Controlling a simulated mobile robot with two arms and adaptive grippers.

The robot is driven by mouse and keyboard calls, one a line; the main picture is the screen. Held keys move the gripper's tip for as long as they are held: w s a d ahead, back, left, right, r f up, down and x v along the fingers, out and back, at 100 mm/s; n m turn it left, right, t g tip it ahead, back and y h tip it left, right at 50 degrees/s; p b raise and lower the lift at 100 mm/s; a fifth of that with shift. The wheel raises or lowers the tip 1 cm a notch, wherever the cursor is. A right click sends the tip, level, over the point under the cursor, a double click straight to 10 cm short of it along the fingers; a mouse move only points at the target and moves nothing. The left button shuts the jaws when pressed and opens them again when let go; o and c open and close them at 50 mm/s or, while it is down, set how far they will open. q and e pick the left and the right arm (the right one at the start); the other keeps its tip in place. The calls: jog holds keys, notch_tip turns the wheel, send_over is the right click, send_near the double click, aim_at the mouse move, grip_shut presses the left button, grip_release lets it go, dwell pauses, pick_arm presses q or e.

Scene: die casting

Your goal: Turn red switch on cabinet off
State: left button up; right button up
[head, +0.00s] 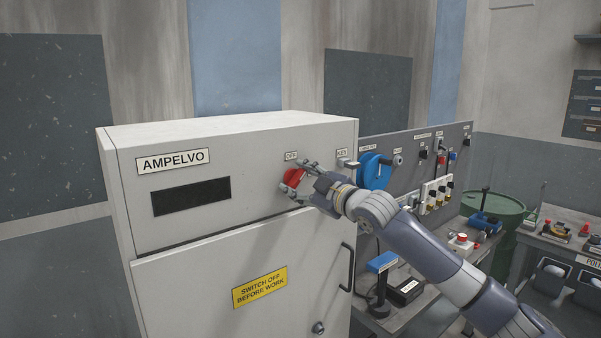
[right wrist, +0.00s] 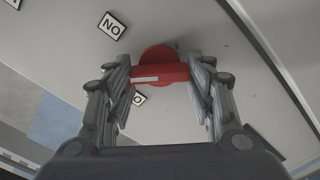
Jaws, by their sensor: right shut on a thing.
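The red switch (head: 292,178) is on the upper front of the white cabinet (head: 200,135), below a small "OFF" label (head: 291,156). My right gripper (head: 302,178) is at the switch and shut on it. In the right wrist view, the red knob (right wrist: 158,72) sits between the two fingers, with its bar and white stripe lying across from finger to finger. A label there (right wrist: 112,26) looks like an upside-down "ON"; a second small label (right wrist: 138,98) is partly hidden by the finger. My left gripper is not in view.
A "KEY" label (head: 342,153) and key switch are just right of the gripper. A cabinet door handle (head: 347,267) and a yellow "SWITCH OFF BEFORE WORK" sign (head: 260,287) are below. A blue round item (head: 375,171) hangs on a grey panel behind my arm, above a cluttered bench.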

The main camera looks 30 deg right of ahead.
jog(key=n+p, duration=0.4)
jog(key=n, duration=0.1)
jog(key=shift+r+n, duration=0.1)
jog(key=shift+n, duration=0.2)
jog(key=shift+f+n+p, duration=0.2)
jog(key=shift+n+p, duration=1)
jog(key=shift+n, duration=0.5)
jog(key=o, duration=1.1)
jog(key=shift+c, duration=0.2)
jog(key=shift+s, duration=0.1)
jog(key=shift+s+f, duration=0.15)
jog(key=shift+s, duration=0.45)
jog(key=s, duration=1)
jog(key=shift+s+d, duration=0.25)
jog(key=shift+d, duration=0.15)
